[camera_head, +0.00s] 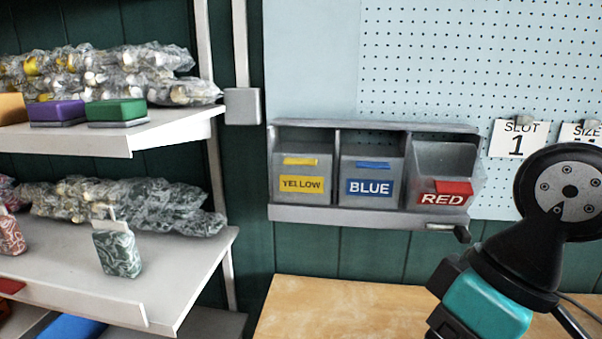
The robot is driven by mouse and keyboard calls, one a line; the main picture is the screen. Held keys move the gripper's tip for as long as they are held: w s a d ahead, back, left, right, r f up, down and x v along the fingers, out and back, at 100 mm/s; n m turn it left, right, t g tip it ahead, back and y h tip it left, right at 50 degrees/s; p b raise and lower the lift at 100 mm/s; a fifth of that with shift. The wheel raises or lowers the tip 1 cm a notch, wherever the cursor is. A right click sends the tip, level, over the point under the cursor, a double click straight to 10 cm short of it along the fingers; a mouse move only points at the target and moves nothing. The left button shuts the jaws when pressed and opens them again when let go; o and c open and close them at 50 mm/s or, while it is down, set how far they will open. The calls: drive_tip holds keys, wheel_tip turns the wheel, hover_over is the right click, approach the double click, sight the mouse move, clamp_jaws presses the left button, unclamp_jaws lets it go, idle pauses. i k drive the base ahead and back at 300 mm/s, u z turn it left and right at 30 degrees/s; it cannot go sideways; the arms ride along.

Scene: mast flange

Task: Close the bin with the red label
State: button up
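A grey wall-mounted bin rack (350,215) holds three bins side by side. The bin with the red label (442,198) is at the right end. It is tipped outward at the top, so its inside shows, and its red handle sits at the front above the word RED. The yellow-label bin (303,171) and the blue-label bin (371,171) stand upright in their compartments. My arm shows at the lower right, in front of and below the rack, apart from the red bin in the picture. I cannot make out my gripper's fingers.
A light wooden tabletop (345,310) lies below the rack and looks clear. White shelves (190,130) on the left carry plastic-wrapped goods and coloured blocks. A pegboard (430,70) with a SLOT 1 card (518,140) is behind. A small dark piece (462,234) sits under the rack's right end.

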sight(449, 192)
drive_tip(key=k, duration=1.3)
drive_tip(key=u, duration=0.3)
drive_tip(key=i, duration=0.9)
drive_tip(key=z, duration=0.15)
